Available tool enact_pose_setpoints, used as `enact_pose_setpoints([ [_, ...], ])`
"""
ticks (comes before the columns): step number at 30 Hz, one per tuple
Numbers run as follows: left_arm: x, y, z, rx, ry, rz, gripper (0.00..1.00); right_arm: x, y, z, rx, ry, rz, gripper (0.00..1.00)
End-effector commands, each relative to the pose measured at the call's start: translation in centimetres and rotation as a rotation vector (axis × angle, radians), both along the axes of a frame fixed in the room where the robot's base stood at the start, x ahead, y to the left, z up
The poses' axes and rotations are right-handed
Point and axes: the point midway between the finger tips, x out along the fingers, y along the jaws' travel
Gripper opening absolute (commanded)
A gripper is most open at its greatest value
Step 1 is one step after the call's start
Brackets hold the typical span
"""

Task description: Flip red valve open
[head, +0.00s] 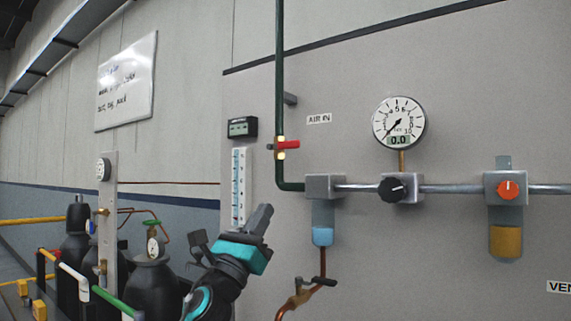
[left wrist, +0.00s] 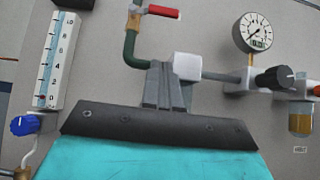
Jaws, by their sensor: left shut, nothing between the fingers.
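The red valve handle (head: 287,145) sits on a brass fitting on the vertical green pipe (head: 280,80). The handle lies horizontal, pointing right, across the pipe. In the left wrist view the red handle (left wrist: 163,12) shows at the top, beyond my fingertips. My left gripper (head: 266,208), dark with a teal band, is below the valve and slightly left of it, apart from it. Its fingers are together and empty; they also show in the left wrist view (left wrist: 166,72). My right gripper is not in view.
A pressure gauge (head: 399,123) reads 0.0, above a black knob (head: 391,189). A filter block (head: 324,187) joins the green pipe's lower bend, near my gripper. A flow meter (head: 238,185) is at left. Dark gas cylinders (head: 150,285) stand lower left.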

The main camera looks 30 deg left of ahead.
Motion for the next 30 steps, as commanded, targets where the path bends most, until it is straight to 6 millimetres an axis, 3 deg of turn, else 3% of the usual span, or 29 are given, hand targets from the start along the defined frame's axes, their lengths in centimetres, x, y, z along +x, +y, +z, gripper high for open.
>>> enact_pose_setpoints([
  [8,1.7,-0.2,2.0,-0.004,-0.001,-0.002,0.00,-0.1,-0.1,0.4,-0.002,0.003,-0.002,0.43],
  [20,7.0,-1.0,7.3,-0.004,0.000,-0.004,0.00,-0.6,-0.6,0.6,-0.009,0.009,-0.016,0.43],
  [24,7.0,-1.0,9.6,0.001,0.000,-0.001,0.00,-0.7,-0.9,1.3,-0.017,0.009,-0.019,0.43],
  [30,7.0,-1.0,10.9,-0.002,0.001,-0.002,0.00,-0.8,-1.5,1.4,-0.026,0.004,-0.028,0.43],
])
